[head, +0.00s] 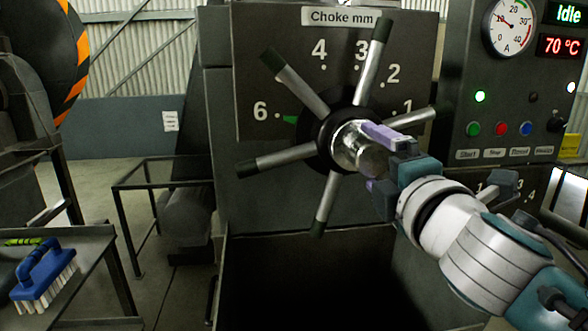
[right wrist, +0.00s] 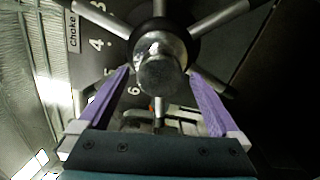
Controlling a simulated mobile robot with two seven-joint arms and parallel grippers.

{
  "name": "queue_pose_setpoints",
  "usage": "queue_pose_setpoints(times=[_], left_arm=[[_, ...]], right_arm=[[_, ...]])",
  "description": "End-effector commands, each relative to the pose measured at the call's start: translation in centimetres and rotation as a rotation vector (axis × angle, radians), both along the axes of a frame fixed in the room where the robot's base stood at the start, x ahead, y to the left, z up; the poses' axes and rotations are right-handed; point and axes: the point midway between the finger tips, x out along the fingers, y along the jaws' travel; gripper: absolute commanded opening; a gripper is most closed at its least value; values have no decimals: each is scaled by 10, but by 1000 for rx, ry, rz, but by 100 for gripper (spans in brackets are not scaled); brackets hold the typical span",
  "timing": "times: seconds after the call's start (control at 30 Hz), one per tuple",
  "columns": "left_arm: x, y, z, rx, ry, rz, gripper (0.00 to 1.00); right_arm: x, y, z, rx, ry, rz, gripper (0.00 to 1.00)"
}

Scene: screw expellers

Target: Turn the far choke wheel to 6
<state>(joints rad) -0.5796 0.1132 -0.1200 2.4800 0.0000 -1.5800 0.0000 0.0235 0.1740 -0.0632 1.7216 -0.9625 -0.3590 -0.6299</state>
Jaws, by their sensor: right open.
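The choke wheel (head: 357,150) is on a dark panel under a "Choke mm" label (head: 340,17). It has several metal spokes with dark tips and a round hub. Its green pointer (head: 289,119) is beside the 6 on the dial. My right gripper (head: 380,165) is at the hub's front end, with its purple fingers apart. In the right wrist view the hub (right wrist: 160,72) shows between and beyond the open fingertips (right wrist: 160,78). I cannot tell whether they touch it. The 5 is hidden behind a spoke in the head view. My left gripper is not in view.
A control panel (head: 465,90) with buttons, a gauge and displays reading "Idle" and "70 °C" stands at the right. Part of another numbered dial (head: 523,190) shows behind my right arm. A blue brush (head: 42,270) lies on a table at the left. A dark opening is below the wheel.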

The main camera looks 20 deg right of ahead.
Motion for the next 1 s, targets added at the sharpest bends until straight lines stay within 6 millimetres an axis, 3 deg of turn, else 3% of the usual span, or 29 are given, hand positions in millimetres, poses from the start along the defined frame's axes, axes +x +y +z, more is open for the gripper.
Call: queue_pose_setpoints(times=[0.2, 0.4, 1.0], left_arm=[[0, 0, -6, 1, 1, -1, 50], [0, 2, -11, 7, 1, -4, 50], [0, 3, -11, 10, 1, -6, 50]], right_arm=[[-43, 11, -3, 1, 2, 3, 99], [-68, 17, -2, -2, 1, 1, 99], [-75, 17, -1, 7, 3, -3, 99]])
